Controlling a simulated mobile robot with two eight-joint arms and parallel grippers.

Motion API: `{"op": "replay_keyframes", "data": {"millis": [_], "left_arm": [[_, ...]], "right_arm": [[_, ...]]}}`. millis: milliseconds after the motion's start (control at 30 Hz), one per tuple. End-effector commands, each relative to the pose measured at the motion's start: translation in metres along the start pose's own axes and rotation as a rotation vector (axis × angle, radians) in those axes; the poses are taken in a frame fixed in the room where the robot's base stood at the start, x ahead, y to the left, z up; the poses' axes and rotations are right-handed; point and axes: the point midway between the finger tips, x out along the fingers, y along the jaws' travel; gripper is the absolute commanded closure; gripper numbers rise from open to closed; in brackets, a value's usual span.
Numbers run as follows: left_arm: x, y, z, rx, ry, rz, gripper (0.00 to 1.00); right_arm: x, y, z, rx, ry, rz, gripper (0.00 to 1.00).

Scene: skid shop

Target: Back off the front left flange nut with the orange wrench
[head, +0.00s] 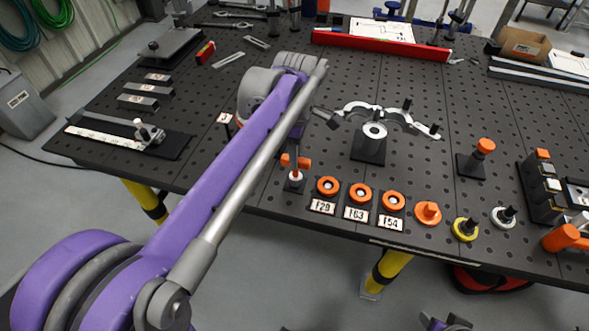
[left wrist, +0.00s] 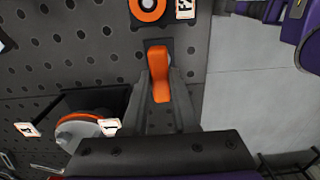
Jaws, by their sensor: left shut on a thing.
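The orange wrench (head: 296,161) stands upright at the table's front edge, left of the row of orange rings. In the left wrist view its orange handle (left wrist: 160,75) lies between the two grey fingers. My left gripper (head: 297,146) reaches down to it and is shut on the handle. In the left wrist view, a grey round part with an orange edge (left wrist: 80,130) sits on a dark block, with small white tags beside it. My left arm hides it in the head view. I cannot make out the flange nuts.
Numbered orange rings (head: 360,193) stand along the front edge, with an orange, a yellow and a white piece to their right. A silver curved bracket (head: 378,115) stands behind them. A red bar (head: 382,45) lies at the back. The perforated table (head: 460,110) has bare room at centre right.

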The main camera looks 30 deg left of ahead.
Motion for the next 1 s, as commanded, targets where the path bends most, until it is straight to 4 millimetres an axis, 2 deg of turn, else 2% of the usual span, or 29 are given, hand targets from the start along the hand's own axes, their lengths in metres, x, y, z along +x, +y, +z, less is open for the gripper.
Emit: {"op": "replay_keyframes", "data": {"millis": [600,1000], "left_arm": [[-0.045,0.000,0.000,0.000,0.000,0.001,1.00],[-0.045,0.000,0.000,0.003,0.000,0.000,1.00]], "right_arm": [[-0.028,0.000,-0.026,0.000,0.020,0.000,0.50],[-0.028,0.000,-0.025,0.000,0.020,0.000,0.50]]}}
